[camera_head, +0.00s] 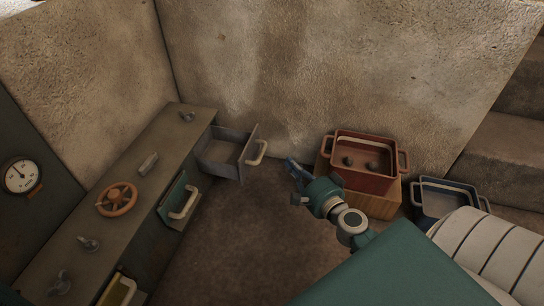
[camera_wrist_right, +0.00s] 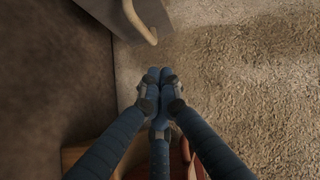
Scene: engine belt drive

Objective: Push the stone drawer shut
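The grey stone drawer (camera_head: 222,152) stands open at the far end of the long cabinet. Its inside looks empty, and its cream handle (camera_head: 258,153) faces right. My right gripper (camera_head: 293,164) is to the right of the handle, apart from it. In the right wrist view, the gripper's fingertips (camera_wrist_right: 160,76) are together with nothing seen between them. The drawer front (camera_wrist_right: 105,12) and the handle (camera_wrist_right: 140,24) show at the top of that view, beyond the fingertips. My left gripper is not in view.
A green drawer (camera_head: 178,202) and a yellow drawer (camera_head: 117,291) sit nearer along the cabinet. A wheel (camera_head: 117,199) and several knobs are on its top. A red bin (camera_head: 362,178) on a wooden crate (camera_head: 376,205) and a blue bin (camera_head: 446,198) stand right. The floor between is clear.

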